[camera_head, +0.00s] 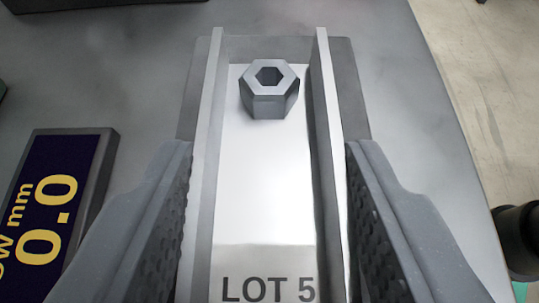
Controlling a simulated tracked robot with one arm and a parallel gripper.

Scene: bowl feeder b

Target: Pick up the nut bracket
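A grey U-shaped channel (265,180) with two upright side walls runs up the middle of the view, with "LOT 5" printed at its near end. A grey hexagonal nut (269,105) with an open centre hole sits on its floor near the far end, apart from both walls. I cannot tell whether "nut bracket" means the nut, the channel or both. My gripper (269,148) is open, with one finger on each side of the channel in the picture. Its fingertips show nearer than the nut. Nothing is between the fingers' pads except the view of the channel; contact cannot be told.
A dark display (52,205) reading "0.0" and "mm" lies left of the channel, close to my left finger. A dark round object (520,238) stands off the table's right edge. The grey tabletop (400,110) is clear right of the channel.

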